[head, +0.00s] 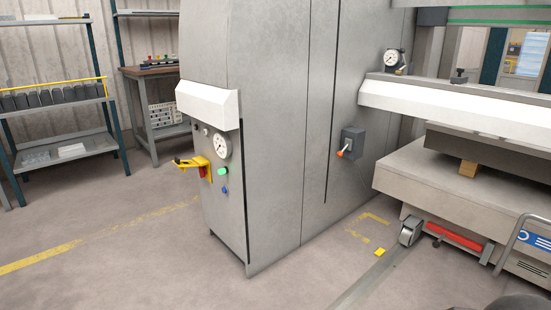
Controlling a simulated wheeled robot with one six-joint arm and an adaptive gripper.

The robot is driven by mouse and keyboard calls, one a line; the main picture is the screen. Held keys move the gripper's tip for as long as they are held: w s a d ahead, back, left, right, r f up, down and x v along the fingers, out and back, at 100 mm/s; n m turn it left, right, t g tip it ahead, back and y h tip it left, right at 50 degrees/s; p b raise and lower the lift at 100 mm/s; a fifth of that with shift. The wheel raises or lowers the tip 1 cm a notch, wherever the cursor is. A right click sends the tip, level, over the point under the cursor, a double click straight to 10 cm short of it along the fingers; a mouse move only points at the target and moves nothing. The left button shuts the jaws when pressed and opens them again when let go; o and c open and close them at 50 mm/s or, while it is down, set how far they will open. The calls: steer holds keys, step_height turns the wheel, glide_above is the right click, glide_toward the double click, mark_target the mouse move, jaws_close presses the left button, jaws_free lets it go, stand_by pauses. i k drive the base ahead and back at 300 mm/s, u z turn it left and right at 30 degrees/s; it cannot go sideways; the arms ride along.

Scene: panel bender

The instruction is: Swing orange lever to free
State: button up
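The orange lever (343,151) is a short handle with an orange tip. It sticks out of a dark grey switch box (352,143) on the side of the tall grey machine cabinet (275,120). The lever tip points down and to the left. The markings on the box are too small to read. My gripper is not in view, and nothing is seen touching the lever.
A panel with a gauge (221,147), a green button (222,171) and a yellow bracket (192,165) is on the cabinet's left face. The machine bed (450,195) stands right of the lever. A yellow block (379,252) lies on the floor. Floor in front is mostly clear.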

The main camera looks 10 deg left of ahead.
mark_target(340, 153)
steer(key=z, duration=0.3)
steer(key=i, duration=2.05)
steer(key=u, duration=0.35)
